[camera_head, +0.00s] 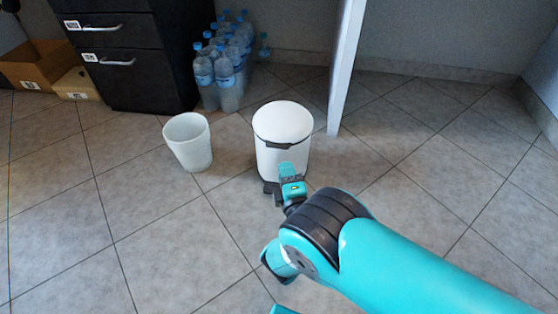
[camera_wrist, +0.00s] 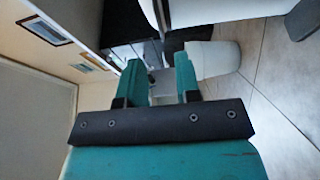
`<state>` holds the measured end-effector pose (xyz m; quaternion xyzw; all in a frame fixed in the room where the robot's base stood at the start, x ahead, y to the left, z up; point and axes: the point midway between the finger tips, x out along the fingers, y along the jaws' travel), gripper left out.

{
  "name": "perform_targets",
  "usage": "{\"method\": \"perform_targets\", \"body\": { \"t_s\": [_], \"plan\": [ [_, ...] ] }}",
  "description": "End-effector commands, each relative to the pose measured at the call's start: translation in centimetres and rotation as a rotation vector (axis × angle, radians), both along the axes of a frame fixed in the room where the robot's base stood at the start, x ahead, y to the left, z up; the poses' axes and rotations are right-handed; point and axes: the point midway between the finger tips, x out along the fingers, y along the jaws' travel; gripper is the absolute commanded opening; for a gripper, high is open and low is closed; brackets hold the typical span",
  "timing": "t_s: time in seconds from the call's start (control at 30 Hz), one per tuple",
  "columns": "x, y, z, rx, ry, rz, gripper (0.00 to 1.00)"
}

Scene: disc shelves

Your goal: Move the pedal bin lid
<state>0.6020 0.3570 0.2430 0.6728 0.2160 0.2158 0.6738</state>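The white pedal bin (camera_head: 281,160) stands upright on the tiled floor in the middle of the head view. Its white domed lid (camera_head: 283,121) is down on the body, with a dark piece at the front of the rim. A dark pedal (camera_head: 270,187) shows at its foot. My gripper (camera_head: 286,169) is in front of the bin and overlaps its lower front; I cannot tell whether it touches. In the wrist view my gripper (camera_wrist: 159,68) has its two teal fingers apart, with nothing clearly held. A curved white surface at the top there is cut off.
An open white wastebasket (camera_head: 188,143) stands left of the bin. Water bottles (camera_head: 222,62) stand behind, beside a dark drawer cabinet (camera_head: 125,55). A white upright panel (camera_head: 345,65) stands close behind the bin on the right. The floor at left and right is clear.

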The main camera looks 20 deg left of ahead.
Motion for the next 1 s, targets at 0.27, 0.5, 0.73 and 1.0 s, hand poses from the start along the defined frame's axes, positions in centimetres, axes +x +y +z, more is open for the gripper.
{"method": "perform_targets", "body": {
  "t_s": [0.27,0.5,0.73,1.0],
  "plan": [
    [4.7,3.2,-0.3,0.008,-0.001,-0.003,0.31],
    [6.6,4.6,-0.1,0.004,0.0,-0.003,0.31],
    [6.9,5.0,0.1,0.002,0.0,0.001,0.31],
    [6.9,4.9,0.1,0.001,0.0,0.0,0.01]
  ]
}}
